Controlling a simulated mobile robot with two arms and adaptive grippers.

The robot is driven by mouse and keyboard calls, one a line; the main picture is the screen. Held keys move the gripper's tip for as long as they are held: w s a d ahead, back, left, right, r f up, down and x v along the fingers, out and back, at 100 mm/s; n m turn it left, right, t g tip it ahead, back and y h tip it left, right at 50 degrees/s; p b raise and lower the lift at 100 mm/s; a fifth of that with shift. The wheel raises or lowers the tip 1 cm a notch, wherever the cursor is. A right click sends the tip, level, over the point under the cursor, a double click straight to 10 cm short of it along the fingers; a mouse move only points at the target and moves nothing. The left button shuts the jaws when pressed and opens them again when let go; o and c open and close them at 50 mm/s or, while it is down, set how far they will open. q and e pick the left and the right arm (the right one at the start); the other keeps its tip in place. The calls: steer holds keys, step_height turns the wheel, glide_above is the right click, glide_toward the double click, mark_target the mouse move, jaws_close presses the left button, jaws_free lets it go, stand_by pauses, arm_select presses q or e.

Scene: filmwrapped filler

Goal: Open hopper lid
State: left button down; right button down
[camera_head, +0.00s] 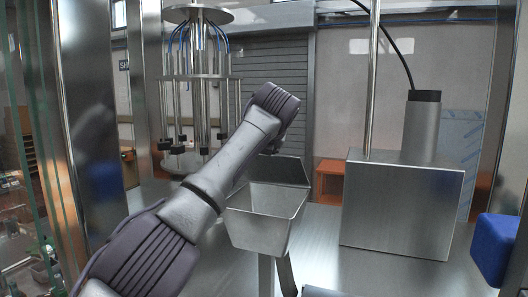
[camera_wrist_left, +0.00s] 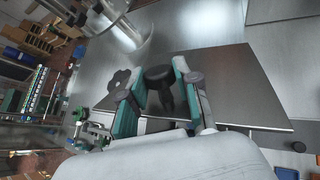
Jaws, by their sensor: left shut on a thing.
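In the left wrist view, my left gripper (camera_wrist_left: 165,80) is shut on a dark round knob (camera_wrist_left: 158,73). Its teal-sided fingers lie on either side of the knob's stem. The knob stands in front of a flat grey metal plate (camera_wrist_left: 232,92), which looks like the hopper lid. In the head view, my left arm reaches from the lower left up past the middle, and its gripper is hidden behind the arm. A tapered grey metal bin (camera_head: 262,232) stands at the centre, partly behind the arm. I cannot tell whether the plate belongs to this bin. My right gripper is not in view.
A round metal rack with blue tubes (camera_head: 198,16) stands behind the arm at the left. A metal box (camera_head: 400,210) with a grey cylinder (camera_head: 421,130) stands at the right. A blue block (camera_head: 495,250) is at the right edge. A metal post stands at the left.

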arm_select(q)
steer(key=shift+w+r, duration=0.1)
steer(key=shift+r, duration=0.15)
stand_by(0.4)
steer(key=c, duration=0.8)
jaws_free()
steer(key=shift+f, duration=0.1)
steer(key=shift+c, duration=0.2)
steer(key=v, duration=1.2)
